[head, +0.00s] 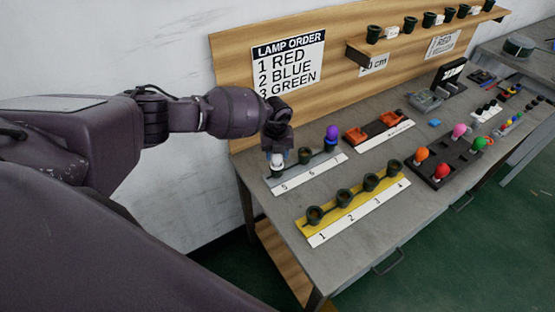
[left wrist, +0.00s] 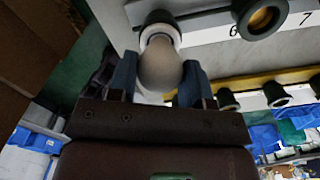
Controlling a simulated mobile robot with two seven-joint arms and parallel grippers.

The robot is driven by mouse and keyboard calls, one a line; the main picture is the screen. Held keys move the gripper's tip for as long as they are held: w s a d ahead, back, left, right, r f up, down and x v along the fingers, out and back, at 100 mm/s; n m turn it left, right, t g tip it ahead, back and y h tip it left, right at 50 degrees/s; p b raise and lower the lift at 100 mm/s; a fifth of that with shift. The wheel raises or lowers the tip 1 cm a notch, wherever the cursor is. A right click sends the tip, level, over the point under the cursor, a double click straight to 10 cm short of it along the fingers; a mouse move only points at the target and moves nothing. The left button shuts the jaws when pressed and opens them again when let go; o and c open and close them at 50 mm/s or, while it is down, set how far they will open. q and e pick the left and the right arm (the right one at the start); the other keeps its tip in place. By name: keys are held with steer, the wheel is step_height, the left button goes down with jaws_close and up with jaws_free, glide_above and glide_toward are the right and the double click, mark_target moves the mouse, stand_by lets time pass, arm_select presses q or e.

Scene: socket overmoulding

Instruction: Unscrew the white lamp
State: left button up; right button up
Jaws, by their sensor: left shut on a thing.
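The white lamp (left wrist: 160,65) sits at a dark socket in the left wrist view, its bulb between the two blue fingers of my left gripper (left wrist: 160,88). The gripper is shut on the bulb. In the head view the white lamp (head: 277,157) shows just below my left gripper (head: 277,150), at the socket above label 5 on the grey strip (head: 316,172). How far its thread is in the socket cannot be told. My right gripper is not in view.
An empty socket (head: 306,155) and a purple lamp (head: 331,133) stand on the same strip. A yellow strip (head: 355,208) with several empty sockets lies in front. A dark tray (head: 445,163) holds coloured lamps. A wooden board (head: 290,100) rises behind.

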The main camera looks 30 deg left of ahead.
arm_select(q)
steer(key=n, duration=0.3)
steer(key=shift+n, duration=0.4)
steer(key=o, duration=0.9)
steer(key=shift+m+b, duration=0.6)
steer(key=shift+m, duration=0.4)
steer(key=m+b, duration=0.1)
steer(key=m, duration=0.1)
steer(key=shift+m, duration=0.3)
steer(key=shift+m+b, duration=0.35)
steer(key=shift+m, duration=0.35)
steer(key=m+b, duration=0.1)
steer(key=m, duration=0.2)
